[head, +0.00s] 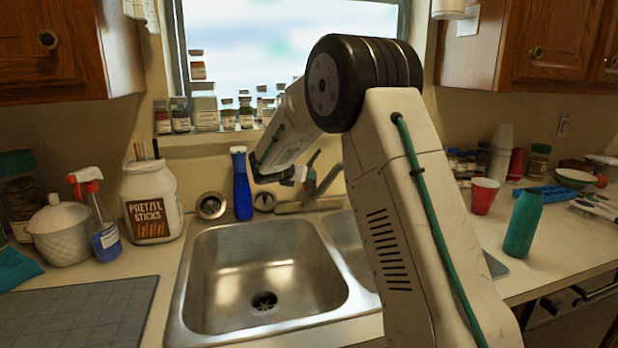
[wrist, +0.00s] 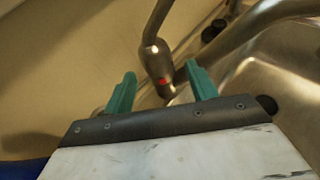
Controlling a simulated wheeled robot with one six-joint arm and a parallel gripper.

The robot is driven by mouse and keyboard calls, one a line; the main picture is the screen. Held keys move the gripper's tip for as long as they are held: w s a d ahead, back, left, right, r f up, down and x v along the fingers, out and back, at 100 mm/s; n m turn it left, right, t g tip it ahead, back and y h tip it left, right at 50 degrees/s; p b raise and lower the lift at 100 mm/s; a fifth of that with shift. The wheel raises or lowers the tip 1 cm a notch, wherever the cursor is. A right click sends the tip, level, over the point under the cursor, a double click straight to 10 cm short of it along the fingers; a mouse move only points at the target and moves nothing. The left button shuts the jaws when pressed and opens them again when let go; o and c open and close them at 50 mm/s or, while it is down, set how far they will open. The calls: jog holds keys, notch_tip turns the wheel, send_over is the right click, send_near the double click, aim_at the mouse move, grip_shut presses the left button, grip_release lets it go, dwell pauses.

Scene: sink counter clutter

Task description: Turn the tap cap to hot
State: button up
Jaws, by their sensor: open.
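The tap (head: 310,187) stands behind the sink, partly hidden by my arm in the head view. In the wrist view its metal cap (wrist: 153,58) carries a red dot and a thin lever (wrist: 160,18) rising from it. My gripper (wrist: 160,72) is open, its two teal fingers spread to the left and right of the cap in the picture. Nothing is visibly held. I cannot tell whether a finger touches the cap. In the head view my gripper (head: 297,174) is just left of the tap, its fingers hard to make out.
The sink basin (head: 225,267) lies in front of the tap. A blue bottle (head: 242,188) stands close to the left of my gripper. Several jars (head: 205,108) line the window sill behind. A pretzel jar (head: 152,190) is farther left, and a teal bottle (head: 523,224) stands right.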

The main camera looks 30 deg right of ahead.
jog(key=shift+n, duration=0.3)
jog(key=x, duration=0.8)
jog(key=shift+w+a+f, duration=0.1)
jog(key=shift+w+f, duration=0.1)
jog(key=shift+w, duration=0.25)
jog(key=c, duration=0.7)
